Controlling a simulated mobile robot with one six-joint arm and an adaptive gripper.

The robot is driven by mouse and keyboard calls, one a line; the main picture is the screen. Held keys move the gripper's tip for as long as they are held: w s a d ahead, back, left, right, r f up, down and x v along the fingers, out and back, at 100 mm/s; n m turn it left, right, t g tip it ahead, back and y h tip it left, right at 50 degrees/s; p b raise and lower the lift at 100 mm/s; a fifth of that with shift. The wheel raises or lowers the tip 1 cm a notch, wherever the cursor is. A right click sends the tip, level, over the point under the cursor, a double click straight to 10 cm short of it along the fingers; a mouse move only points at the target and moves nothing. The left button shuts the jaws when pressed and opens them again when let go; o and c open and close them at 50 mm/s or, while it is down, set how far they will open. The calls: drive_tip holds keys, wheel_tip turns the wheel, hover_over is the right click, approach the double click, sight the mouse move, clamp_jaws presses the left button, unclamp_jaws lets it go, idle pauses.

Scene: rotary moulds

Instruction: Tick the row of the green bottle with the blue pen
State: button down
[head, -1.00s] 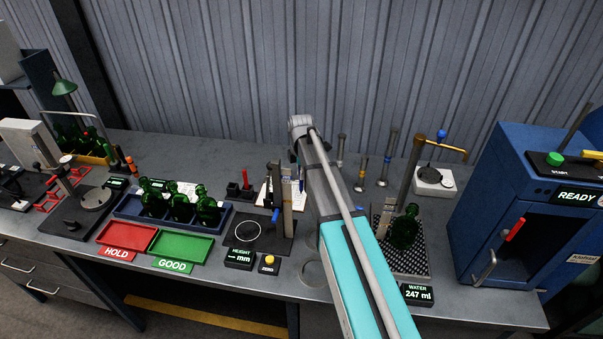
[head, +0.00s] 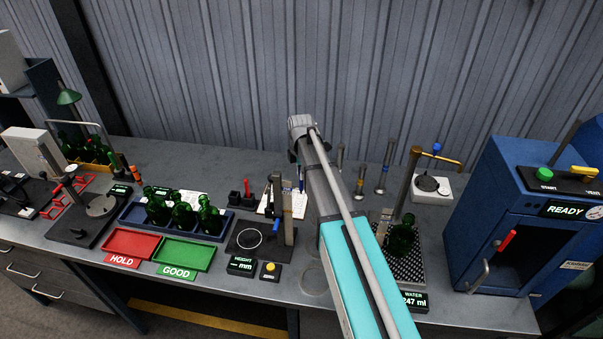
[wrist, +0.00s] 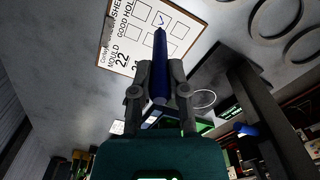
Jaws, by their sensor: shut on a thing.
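My gripper (wrist: 158,92) is shut on the blue pen (wrist: 160,70), whose tip points at the check sheet (wrist: 185,27) on its clipboard. A blue tick shows in one box just beyond the tip, apparently in the row of mould 21. I cannot tell whether the tip touches the paper. In the head view my arm mostly hides the gripper; part of the sheet (head: 299,206) shows beside it. Several green bottles (head: 182,216) stand in the blue tray (head: 137,218). Another green bottle (head: 401,238) stands on the water scale at right.
The height gauge post (head: 289,222) stands close left of my arm. A red HOLD tray (head: 131,243) and a green GOOD tray (head: 184,254) lie at the front. The blue READY cabinet (head: 510,190) is at far right. Metal cylinders (head: 360,182) stand behind.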

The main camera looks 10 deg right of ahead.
drive_tip(key=shift+r+p, duration=0.55)
drive_tip(key=shift+r, duration=0.2)
drive_tip(key=shift+r, duration=0.1)
